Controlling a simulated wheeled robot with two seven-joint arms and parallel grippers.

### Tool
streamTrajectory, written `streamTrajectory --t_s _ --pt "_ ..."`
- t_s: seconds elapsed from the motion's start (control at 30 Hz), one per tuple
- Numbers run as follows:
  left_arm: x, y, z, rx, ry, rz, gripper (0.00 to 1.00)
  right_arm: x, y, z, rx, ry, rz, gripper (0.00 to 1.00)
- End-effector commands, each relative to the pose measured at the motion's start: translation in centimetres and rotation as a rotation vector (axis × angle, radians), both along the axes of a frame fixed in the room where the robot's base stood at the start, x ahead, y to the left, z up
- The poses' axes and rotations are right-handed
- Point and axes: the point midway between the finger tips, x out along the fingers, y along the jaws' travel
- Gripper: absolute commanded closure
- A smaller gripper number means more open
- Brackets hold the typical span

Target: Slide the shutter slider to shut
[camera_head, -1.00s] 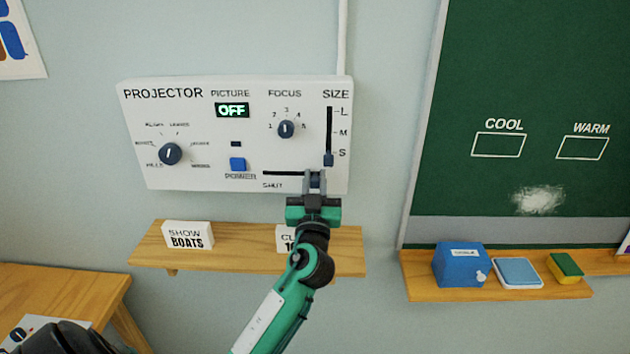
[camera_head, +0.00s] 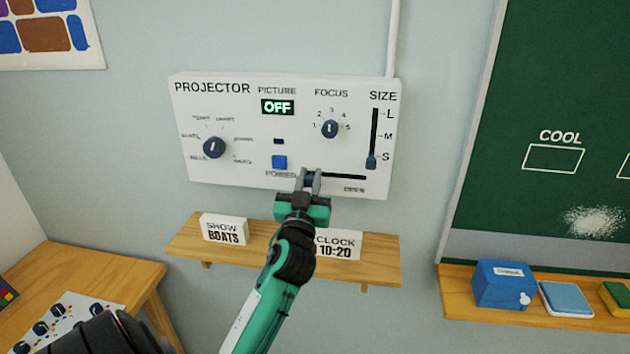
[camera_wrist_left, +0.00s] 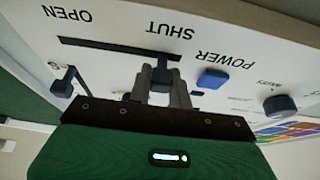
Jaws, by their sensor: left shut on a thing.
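The projector panel (camera_head: 235,100) is a white box on the wall. The shutter slot (camera_head: 345,177) runs level along its lower right part, with the OPEN label at its right end. My left gripper (camera_head: 309,178) is at the slot's left end and covers the SHUT label in the head view. In the left wrist view, which is upside down, the slot (camera_wrist_left: 100,46) runs from OPEN to SHUT. There my left gripper (camera_wrist_left: 160,82) is shut on the dark shutter slider (camera_wrist_left: 162,70), at the SHUT end. My right gripper is not in view.
The blue power button (camera_head: 279,162) is just left of and above my left gripper. The size slider (camera_head: 371,161) stands at the right. A wooden shelf (camera_head: 275,240) below holds a BOATS sign (camera_head: 225,229) and a CLOCK sign (camera_head: 338,244).

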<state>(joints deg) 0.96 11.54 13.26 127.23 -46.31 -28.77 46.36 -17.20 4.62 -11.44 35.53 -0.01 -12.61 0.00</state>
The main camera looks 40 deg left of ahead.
Motion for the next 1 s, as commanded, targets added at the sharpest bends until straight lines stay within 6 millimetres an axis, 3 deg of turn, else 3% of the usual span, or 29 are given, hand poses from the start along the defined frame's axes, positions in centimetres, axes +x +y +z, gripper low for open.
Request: streamTrajectory --t_s 0.03,0.07,0.17,0.57,0.77,1.0 --pt "-0.1 0.2 0.1 0.000 -0.001 0.005 1.00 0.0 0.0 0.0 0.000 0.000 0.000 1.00" --pt "-0.1 0.2 0.1 0.002 -0.001 0.006 0.78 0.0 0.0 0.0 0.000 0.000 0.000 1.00" --pt "-0.1 0.2 0.1 0.001 -0.002 0.005 0.58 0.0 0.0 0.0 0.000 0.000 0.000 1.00" --pt "-0.6 -0.3 -0.4 -0.001 -0.001 0.003 0.58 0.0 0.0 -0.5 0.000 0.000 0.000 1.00" --pt "-3.5 -2.0 -2.3 -0.004 0.000 0.002 0.58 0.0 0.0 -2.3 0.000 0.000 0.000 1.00" --pt "-8.2 -4.7 -4.6 -0.005 -0.001 0.003 0.58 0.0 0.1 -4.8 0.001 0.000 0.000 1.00"
